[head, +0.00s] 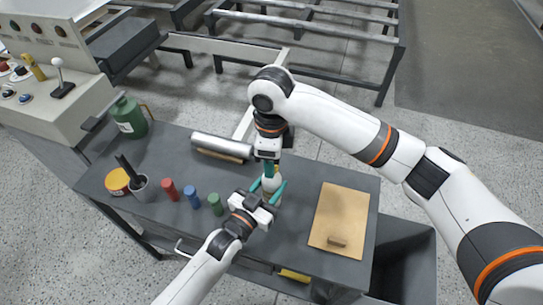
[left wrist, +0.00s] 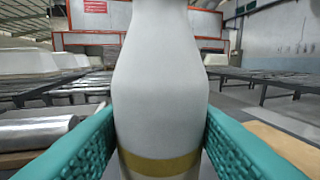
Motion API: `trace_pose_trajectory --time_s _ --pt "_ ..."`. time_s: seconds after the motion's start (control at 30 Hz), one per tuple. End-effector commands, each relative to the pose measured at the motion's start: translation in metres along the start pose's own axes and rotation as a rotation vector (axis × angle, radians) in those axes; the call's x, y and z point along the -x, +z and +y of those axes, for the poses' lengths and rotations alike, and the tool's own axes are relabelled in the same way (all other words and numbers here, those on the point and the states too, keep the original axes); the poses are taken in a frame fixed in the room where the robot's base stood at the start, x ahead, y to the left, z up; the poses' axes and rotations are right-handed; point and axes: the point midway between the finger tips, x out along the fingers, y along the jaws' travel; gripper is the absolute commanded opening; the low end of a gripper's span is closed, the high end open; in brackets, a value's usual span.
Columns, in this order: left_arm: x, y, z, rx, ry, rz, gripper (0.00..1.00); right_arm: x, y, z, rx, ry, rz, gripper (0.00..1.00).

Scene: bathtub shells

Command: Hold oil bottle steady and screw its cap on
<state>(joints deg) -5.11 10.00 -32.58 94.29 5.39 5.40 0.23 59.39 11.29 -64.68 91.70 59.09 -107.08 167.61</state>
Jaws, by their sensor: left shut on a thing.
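The oil bottle (head: 271,184) is white and stands upright on the dark bench. In the left wrist view the bottle (left wrist: 160,90) fills the middle, with a gold band low on its body, and its top is cut off. My left gripper (head: 268,188) is shut around the bottle, with teal fingers on both sides of it. My right gripper (head: 269,167) points straight down right above the bottle's top. A small yellow bit, perhaps the cap (head: 277,170), shows beside its fingers. Whether the cap is in the fingers or on the neck is too small to tell.
A tan board (head: 340,215) with a small wooden block lies to the right. A silver roll (head: 222,146) lies behind.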

Motion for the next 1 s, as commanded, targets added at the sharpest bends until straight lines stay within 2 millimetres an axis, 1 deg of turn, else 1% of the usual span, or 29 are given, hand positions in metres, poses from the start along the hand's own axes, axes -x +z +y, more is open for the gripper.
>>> trace_pose_trajectory --time_s 0.13,0.4,0.5,0.73,0.8,0.87,0.97,1.0 --pt "0.000 0.000 0.000 0.000 0.000 0.001 0.00 0.004 0.000 0.000 0.001 0.001 0.001 0.49" --pt "0.000 0.000 0.000 0.001 0.000 0.001 0.00 0.038 -0.001 0.000 0.002 0.000 0.001 0.49" --pt "0.000 0.000 0.000 0.001 0.000 0.001 0.00 0.044 0.000 0.000 0.002 0.000 0.000 0.49" --pt "0.000 0.000 0.000 0.001 0.000 0.001 0.00 0.045 0.000 0.000 0.001 -0.001 -0.001 0.49" --pt "0.000 0.000 0.000 0.001 0.000 0.001 0.00 0.045 0.000 0.000 0.002 -0.001 -0.001 0.45" --pt "0.000 0.000 0.000 0.001 0.000 0.001 0.00 0.045 0.000 0.000 0.014 0.000 -0.001 0.45" --pt "0.000 0.000 0.000 0.001 0.000 0.001 0.00 0.046 0.000 0.000 0.081 0.001 -0.001 0.45" --pt "0.000 0.000 0.000 0.001 0.000 0.001 0.00 0.046 0.000 0.000 0.128 0.002 0.000 0.45"
